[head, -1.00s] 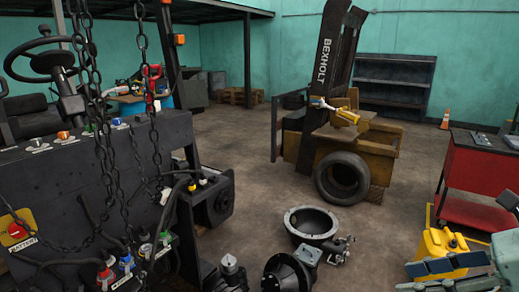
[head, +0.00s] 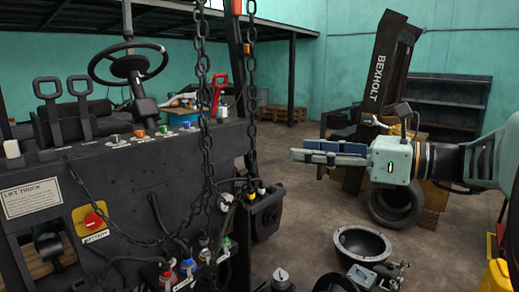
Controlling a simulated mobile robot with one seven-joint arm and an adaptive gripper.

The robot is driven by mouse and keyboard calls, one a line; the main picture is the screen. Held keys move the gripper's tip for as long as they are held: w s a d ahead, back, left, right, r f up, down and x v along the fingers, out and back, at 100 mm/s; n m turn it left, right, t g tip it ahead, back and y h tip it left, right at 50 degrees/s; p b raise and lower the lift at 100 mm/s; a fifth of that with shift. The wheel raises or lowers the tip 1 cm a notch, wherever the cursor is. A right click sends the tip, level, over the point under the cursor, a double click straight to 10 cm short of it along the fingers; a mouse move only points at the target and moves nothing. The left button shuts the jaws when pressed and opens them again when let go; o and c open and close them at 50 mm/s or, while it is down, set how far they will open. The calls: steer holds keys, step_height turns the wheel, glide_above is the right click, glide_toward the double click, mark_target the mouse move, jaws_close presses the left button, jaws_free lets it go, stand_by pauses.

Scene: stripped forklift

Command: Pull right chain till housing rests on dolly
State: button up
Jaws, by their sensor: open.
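Two dark link chains hang in front of the forklift in the head view. The right chain (head: 251,75) drops from the top edge towards the black fitting on the forklift's side. The left chain (head: 205,100) hangs nearer the middle of the panel. My gripper (head: 298,152) points left, open and empty, a short way right of the right chain in the picture and apart from it. A round, hollow dark housing (head: 362,243) lies on the floor at the lower middle; I cannot tell whether it is the task's housing. I cannot make out a dolly.
The stripped forklift (head: 110,190) with levers, steering wheel (head: 128,65) and cables fills the left. Yellow cans (head: 495,275) stand at lower right. Some floor between is clear.

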mark_target(252, 136)
steer(key=shift+y, duration=0.5)
steer(key=x, duration=0.4)
steer(key=r+b+x, duration=0.1)
steer(key=x, duration=0.3)
steer(key=b+x, duration=0.1)
steer(key=x, duration=0.4)
steer(key=shift+s+a+r, duration=0.1)
steer(key=shift+s+r, duration=0.1)
steer(key=shift+s, duration=0.1)
jaws_close()
